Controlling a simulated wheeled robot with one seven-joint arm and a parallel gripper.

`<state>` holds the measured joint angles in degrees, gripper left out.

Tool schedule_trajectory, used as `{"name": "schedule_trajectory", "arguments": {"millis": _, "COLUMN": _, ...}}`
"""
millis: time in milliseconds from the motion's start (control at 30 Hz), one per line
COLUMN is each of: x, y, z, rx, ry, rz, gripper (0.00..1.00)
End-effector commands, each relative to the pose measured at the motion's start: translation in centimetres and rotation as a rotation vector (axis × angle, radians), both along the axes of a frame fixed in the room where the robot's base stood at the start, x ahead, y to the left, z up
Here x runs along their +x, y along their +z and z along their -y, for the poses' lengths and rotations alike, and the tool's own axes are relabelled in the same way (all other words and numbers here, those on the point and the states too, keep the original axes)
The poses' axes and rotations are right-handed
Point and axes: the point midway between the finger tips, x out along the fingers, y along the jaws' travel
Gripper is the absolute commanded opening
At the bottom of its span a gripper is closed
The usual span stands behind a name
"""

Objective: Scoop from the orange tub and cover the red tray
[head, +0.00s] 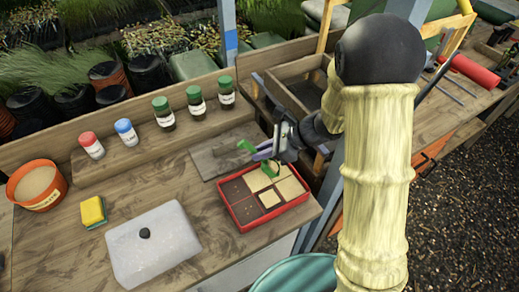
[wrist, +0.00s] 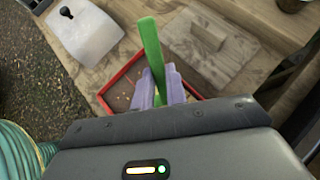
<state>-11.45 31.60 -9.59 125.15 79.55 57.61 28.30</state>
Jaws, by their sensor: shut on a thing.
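The orange tub (head: 38,190) stands at the far left of the bench, filled with pale tan material. The red tray (head: 245,228) lies near the bench's front edge. My gripper (head: 264,152) is above the back of the tray, shut on the green scoop (head: 245,146). In the wrist view the green handle (wrist: 151,45) stands between the pale purple fingers (wrist: 158,85). The scoop's bowl is low over the tan cells; whether it touches or holds anything is unclear.
A whitish lid with a black knob (head: 150,258) and a yellow sponge (head: 92,211) lie left of the tray. A wooden board (head: 215,160) lies behind it. Red-, blue- and green-capped bottles (head: 195,104) line the back ledge. A wooden box (head: 305,88) stands behind right.

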Motion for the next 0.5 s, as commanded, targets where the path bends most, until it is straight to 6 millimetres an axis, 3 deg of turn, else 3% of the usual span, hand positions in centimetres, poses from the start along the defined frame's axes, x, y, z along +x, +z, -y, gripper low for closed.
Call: {"name": "schedule_trajectory", "arguments": {"millis": 500, "x": -1.2, "y": -0.3, "z": -1.2, "rx": -0.003, "ry": -0.012, "rz": -0.007, "gripper": 0.0}}
